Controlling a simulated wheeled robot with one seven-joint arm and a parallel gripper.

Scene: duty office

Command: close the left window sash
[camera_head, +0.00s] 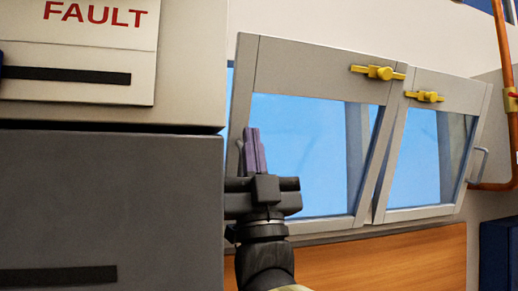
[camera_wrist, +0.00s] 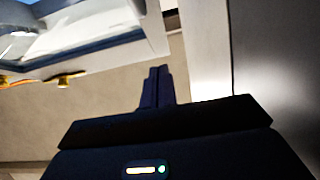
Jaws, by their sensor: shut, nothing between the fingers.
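The left window sash (camera_head: 300,66) is a grey frame with a blue pane and a yellow latch (camera_head: 378,72) on its top rail. Its side edge slants, so it looks tilted out of the wall plane; how far is hard to tell. My gripper (camera_head: 252,130) points up, fingers together and empty, in front of the sash's lower left part. A grey handle (camera_head: 241,158) shows just left of the fingers, partly hidden; contact is unclear. In the wrist view my fingers (camera_wrist: 158,72) are beside a pale frame corner at upper left, apparently the sash.
The right sash (camera_head: 476,92) is also tilted, with a yellow latch and a side handle (camera_head: 480,163). A grey cabinet (camera_head: 110,200) with a FAULT sign stands close at left. A copper pipe (camera_head: 492,186) runs at right. Wood panelling (camera_head: 400,262) lies below the windows.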

